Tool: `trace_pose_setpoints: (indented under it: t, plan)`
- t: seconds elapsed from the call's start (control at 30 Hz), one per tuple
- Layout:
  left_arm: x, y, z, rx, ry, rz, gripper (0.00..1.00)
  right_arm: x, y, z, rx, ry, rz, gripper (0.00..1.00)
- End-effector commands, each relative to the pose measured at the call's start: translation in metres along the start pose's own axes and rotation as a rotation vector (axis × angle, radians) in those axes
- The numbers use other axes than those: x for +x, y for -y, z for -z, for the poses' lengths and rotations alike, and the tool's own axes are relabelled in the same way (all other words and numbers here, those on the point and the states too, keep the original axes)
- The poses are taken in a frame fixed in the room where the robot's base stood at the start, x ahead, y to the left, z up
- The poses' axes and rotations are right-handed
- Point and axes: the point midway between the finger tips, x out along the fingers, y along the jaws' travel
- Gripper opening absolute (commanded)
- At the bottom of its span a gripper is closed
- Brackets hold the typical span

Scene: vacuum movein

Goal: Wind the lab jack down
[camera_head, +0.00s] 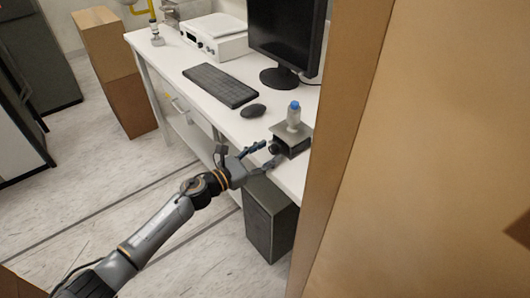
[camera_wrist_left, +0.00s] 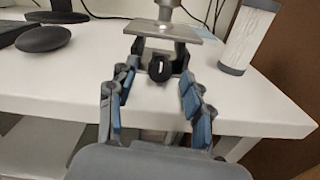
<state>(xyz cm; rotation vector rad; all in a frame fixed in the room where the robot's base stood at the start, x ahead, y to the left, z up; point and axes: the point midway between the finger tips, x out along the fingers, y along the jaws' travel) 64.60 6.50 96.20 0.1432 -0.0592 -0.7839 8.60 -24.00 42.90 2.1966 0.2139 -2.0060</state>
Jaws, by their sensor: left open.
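The lab jack (camera_head: 292,140) stands near the front edge of the white table, with a dark square top plate. Its plate (camera_wrist_left: 172,31) also shows in the wrist view, with a round black knob (camera_wrist_left: 159,68) below it facing me. A pale bottle with a blue cap (camera_head: 293,117) stands upright on the plate; only its lower part shows in the wrist view. My left gripper (camera_head: 267,155) is open in front of the knob, one finger to each side of it in the wrist view. I cannot tell whether the fingers touch it. My right gripper is out of view.
On the white table (camera_head: 222,116) are a keyboard (camera_head: 220,85), a mouse (camera_head: 253,111) and a monitor (camera_head: 285,40). A white cylinder (camera_wrist_left: 249,36) stands right of the jack. A dark cabinet (camera_head: 270,222) stands below. A brown panel (camera_head: 420,150) fills the right side.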

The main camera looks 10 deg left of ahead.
Motion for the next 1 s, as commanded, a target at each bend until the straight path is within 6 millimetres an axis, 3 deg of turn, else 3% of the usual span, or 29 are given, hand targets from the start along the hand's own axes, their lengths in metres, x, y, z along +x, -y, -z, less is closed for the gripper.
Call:
trace_pose_setpoints:
  t: [0.23, 0.47, 0.67, 1.0]
  plan:
    - [0.0004, 0.0002, 0.0005, 0.000, 0.000, 0.000, 0.48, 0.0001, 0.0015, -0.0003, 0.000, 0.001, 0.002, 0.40]
    - [0.0001, 0.0001, 0.0005, -0.001, -0.001, 0.000, 0.01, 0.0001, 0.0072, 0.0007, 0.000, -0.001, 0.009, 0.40]
    - [0.0000, 0.0002, 0.0010, -0.035, -0.001, 0.000, 0.00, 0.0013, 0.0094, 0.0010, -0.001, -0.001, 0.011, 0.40]
    - [-0.0001, 0.0002, 0.0009, -0.349, -0.001, -0.001, 0.00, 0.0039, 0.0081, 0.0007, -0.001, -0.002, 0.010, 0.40]
